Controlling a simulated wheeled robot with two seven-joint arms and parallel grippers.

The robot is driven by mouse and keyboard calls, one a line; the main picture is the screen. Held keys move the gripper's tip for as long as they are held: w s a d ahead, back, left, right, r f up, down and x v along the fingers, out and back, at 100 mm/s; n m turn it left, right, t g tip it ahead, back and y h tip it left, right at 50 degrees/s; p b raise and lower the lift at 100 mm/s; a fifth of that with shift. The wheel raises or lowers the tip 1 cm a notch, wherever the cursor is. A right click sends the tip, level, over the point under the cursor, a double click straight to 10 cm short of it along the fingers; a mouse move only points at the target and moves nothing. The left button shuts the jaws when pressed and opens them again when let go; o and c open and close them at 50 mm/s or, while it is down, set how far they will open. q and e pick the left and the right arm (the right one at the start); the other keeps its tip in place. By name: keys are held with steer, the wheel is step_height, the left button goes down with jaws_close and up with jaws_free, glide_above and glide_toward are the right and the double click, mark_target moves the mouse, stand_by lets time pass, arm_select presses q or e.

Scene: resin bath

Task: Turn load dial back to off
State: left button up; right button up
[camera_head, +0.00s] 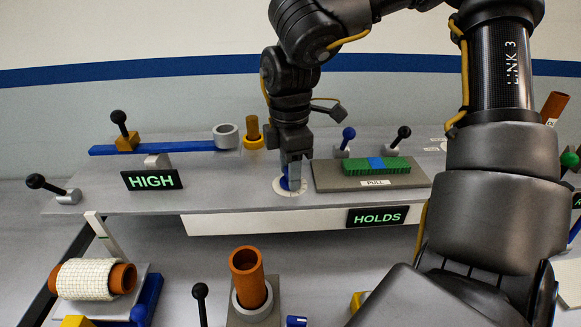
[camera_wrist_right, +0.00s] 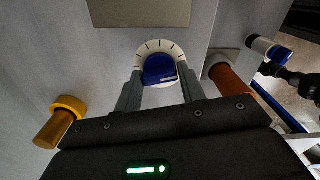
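The load dial is a blue knob (camera_wrist_right: 158,70) on a round white face with dark tick marks, in the wrist view. In the head view the knob (camera_head: 285,183) is mostly hidden behind my right gripper (camera_head: 294,172), which points down at it. In the wrist view the two fingers of my right gripper (camera_wrist_right: 160,80) stand on either side of the knob and appear to touch it, with the knob filling the gap. The dial's pointer setting cannot be read. My left gripper is not in view.
A HIGH sign (camera_head: 152,180) and a HOLDS sign (camera_head: 376,217) are lit green. A green block with a blue middle (camera_head: 375,165) lies on a plate right of the dial. Around it stand black-knobbed levers, a grey ring (camera_head: 227,136) and an orange tube (camera_head: 247,278).

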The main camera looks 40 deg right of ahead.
steer(key=c, duration=0.5)
